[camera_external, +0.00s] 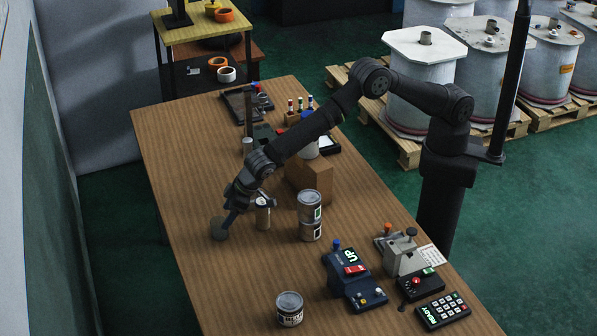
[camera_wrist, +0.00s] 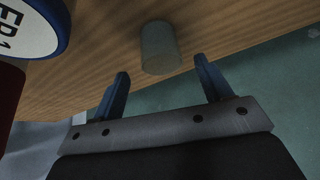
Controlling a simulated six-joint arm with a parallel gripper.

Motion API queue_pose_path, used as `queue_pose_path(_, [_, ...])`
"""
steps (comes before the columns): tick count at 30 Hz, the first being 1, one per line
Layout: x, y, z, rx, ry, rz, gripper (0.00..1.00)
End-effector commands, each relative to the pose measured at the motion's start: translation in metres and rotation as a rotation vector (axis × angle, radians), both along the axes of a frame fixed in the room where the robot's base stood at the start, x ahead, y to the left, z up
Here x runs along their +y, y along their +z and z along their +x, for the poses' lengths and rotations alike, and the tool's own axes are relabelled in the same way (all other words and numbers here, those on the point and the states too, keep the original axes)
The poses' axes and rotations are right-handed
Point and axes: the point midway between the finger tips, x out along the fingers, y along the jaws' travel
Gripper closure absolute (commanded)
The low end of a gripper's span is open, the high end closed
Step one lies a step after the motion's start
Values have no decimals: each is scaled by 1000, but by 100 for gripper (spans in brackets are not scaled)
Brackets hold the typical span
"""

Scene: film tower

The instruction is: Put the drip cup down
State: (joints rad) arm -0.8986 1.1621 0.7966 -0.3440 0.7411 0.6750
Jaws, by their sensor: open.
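The drip cup, which I take to be the small grey-green cylinder (camera_external: 219,229), stands on the table near its left edge. In the wrist view the cup (camera_wrist: 160,45) appears upright, just beyond and between my fingertips. My gripper (camera_external: 232,214) is low over the table beside the cup. In the wrist view its two blue fingers (camera_wrist: 162,72) are spread wide, with nothing between them and a visible gap to the cup on each side.
A tan can (camera_external: 263,214) stands close to the right of my gripper, with two stacked cans (camera_external: 310,215) beyond it. A wooden block (camera_external: 309,178) sits behind. Another can (camera_external: 289,309) and control boxes (camera_external: 353,282) are nearer the front. The table's left strip (camera_external: 185,200) is clear.

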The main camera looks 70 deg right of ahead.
Motion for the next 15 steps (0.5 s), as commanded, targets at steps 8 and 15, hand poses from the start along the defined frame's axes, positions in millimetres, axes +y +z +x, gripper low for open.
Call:
queue_pose_path(8, [-8, 36, -18, -1, 0, 1, 29])
queue_pose_path(15, [-11, 44, -23, 0, -1, 0, 29])
